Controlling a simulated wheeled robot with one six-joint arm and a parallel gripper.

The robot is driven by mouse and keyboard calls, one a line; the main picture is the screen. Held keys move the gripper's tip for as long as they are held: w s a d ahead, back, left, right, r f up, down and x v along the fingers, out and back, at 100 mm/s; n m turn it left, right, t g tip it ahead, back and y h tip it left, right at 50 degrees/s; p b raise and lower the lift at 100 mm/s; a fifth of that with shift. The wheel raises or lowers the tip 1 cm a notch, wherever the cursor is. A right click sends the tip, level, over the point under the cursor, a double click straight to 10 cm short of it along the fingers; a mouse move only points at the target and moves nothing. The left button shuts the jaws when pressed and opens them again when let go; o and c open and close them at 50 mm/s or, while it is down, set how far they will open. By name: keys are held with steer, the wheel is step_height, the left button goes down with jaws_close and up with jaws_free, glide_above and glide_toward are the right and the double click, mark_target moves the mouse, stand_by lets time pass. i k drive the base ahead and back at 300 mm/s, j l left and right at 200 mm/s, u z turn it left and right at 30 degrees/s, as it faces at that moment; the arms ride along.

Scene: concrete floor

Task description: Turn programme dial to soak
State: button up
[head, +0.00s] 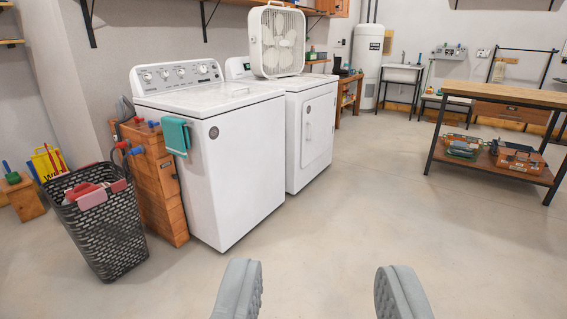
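A white top-loading washer (225,150) stands left of the middle. Its raised back panel (177,76) carries several round knobs; which one is the programme dial, and its setting, is too small to tell. A second white machine (312,130) with a front door stands to its right, its own panel (238,67) partly hidden. My gripper (319,290) is at the bottom of the view, with its two grey fingers wide apart and nothing between them. It is well short of the washer, over open floor.
A dark laundry basket (103,232) and a wooden cabinet (160,185) stand left of the washer. A box fan (277,42) sits on the second machine. A workbench (505,94) stands at right. The floor ahead (350,215) is clear.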

mark_target(201, 70)
steer(key=i, duration=1.95)
steer(key=i+u, duration=0.2)
steer(key=i, duration=0.3)
steer(key=i+l+u, duration=0.15)
steer(key=i, duration=0.3)
steer(key=i+l+u, duration=0.2)
steer(key=i, duration=0.3)
steer(key=i+l+u, duration=0.15)
steer(key=i+l, duration=0.15)
steer(key=i, duration=0.15)
steer(key=i+l+u, duration=0.2)
steer(key=i+l, duration=0.1)
steer(key=i, duration=0.15)
